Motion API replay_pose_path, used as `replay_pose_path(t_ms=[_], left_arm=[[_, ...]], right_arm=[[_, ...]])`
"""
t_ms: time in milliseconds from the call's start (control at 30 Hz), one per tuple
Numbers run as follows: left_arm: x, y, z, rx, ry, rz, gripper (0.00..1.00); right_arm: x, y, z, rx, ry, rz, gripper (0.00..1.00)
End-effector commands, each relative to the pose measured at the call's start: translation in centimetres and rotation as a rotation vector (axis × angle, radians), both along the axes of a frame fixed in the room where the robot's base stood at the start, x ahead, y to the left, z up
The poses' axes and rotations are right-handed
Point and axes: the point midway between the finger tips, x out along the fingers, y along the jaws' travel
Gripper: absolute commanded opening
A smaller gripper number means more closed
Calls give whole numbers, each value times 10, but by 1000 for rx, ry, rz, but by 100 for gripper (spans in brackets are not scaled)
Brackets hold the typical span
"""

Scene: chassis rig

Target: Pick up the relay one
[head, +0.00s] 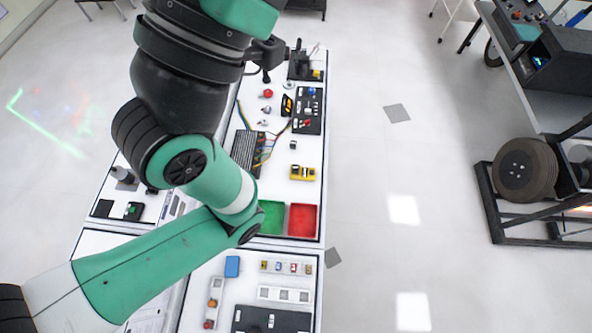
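I cannot tell for certain which part is relay one. A short white rail (286,267) at the lower middle of the bench holds several small coloured parts, too small to read. A second white rail (285,294) lies just in front of it. My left arm comes in from the lower left, folds back over the bench and rises towards the camera. Its gripper does not show. My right arm and gripper do not show either. My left arm hides much of the bench's left and middle.
Green (270,217) and red (304,220) trays sit side by side mid-bench. A yellow device (302,173), a blue block (232,266) and a black panel (271,320) stand nearby. A black control panel (308,111) is farther back.

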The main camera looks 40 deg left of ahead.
Motion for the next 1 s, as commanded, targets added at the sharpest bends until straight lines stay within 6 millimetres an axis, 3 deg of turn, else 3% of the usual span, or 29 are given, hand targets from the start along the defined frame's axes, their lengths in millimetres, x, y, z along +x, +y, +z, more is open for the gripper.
replay_pose_path(t_ms=[333, 733, 1000], left_arm=[[0, 0, 0, 0, 0, 0, 2], [0, 0, 0, 0, 0, 0, 74], [0, 0, 0, -2, 0, -2, 75]], right_arm=[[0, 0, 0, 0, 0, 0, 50], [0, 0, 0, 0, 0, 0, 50], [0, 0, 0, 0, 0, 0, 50]])
